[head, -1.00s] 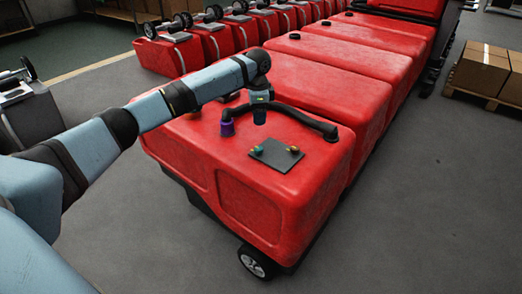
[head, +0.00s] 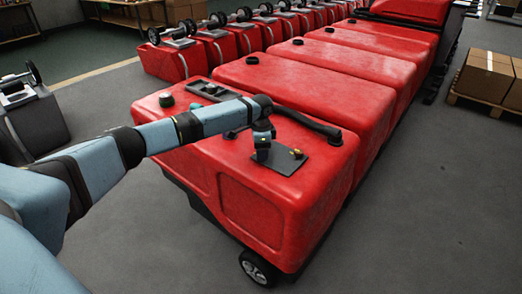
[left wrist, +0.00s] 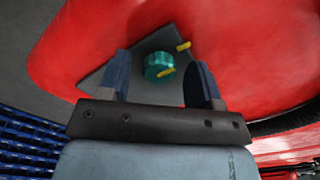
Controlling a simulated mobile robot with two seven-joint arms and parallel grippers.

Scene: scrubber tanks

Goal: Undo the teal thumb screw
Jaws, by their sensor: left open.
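The teal thumb screw (left wrist: 157,65) sits on a dark plate (left wrist: 100,78) on top of the nearest red tank. A small yellow piece (left wrist: 166,72) shows at its edge. My left gripper (left wrist: 162,60) is open, with one finger on each side of the screw in the left wrist view; no contact shows. In the head view my left gripper (head: 262,153) points down over the left part of the plate (head: 290,165) and hides the screw. My right gripper is in neither view.
A second, yellowish knob (head: 297,153) stands on the plate to the right. More red tanks (head: 320,85) stand in a row behind. Open floor lies at the right.

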